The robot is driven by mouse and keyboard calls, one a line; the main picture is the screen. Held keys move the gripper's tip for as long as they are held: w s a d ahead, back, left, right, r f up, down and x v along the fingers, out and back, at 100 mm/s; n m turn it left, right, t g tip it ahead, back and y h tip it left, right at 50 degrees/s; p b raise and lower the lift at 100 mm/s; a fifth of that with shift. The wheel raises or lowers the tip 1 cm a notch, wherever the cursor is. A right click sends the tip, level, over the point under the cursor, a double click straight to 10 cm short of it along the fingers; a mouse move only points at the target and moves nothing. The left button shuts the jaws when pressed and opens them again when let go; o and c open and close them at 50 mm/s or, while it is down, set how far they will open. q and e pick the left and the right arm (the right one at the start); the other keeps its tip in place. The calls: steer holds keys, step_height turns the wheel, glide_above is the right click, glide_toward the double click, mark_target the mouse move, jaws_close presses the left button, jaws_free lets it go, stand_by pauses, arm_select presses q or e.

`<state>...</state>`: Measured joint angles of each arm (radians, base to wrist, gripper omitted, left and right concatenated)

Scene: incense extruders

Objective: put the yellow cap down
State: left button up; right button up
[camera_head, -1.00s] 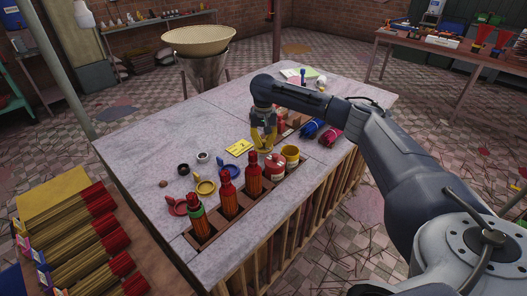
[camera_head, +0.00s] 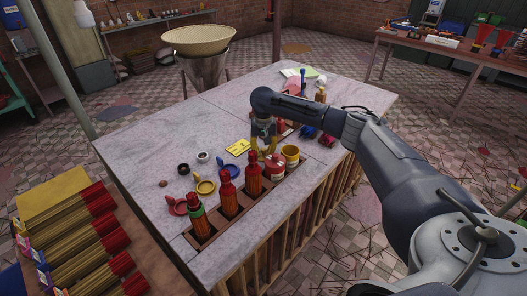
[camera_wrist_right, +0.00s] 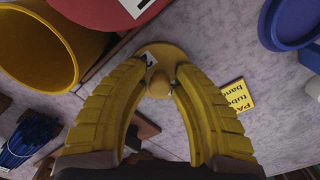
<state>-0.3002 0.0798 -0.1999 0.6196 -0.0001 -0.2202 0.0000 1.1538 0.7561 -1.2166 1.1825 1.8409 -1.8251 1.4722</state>
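The yellow cap (camera_wrist_right: 165,55) is a round disc with a small knob and a white label, seen in the right wrist view. My right gripper (camera_wrist_right: 160,82) has its yellow fingers closed in on both sides of the knob. In the head view my right gripper (camera_head: 263,146) points down over the tabletop, just behind the row of extruders. There the cap is hard to make out, and I cannot tell whether it touches the table. My left gripper is not in view.
The red container (camera_head: 275,163) stands close beside the gripper. The back-left tabletop (camera_head: 190,125) is clear.

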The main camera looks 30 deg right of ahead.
mark_target(264, 149)
step_height(264, 149, up, 12)
steer(key=shift+r, duration=0.15)
stand_by(0.7)
stand_by(0.4)
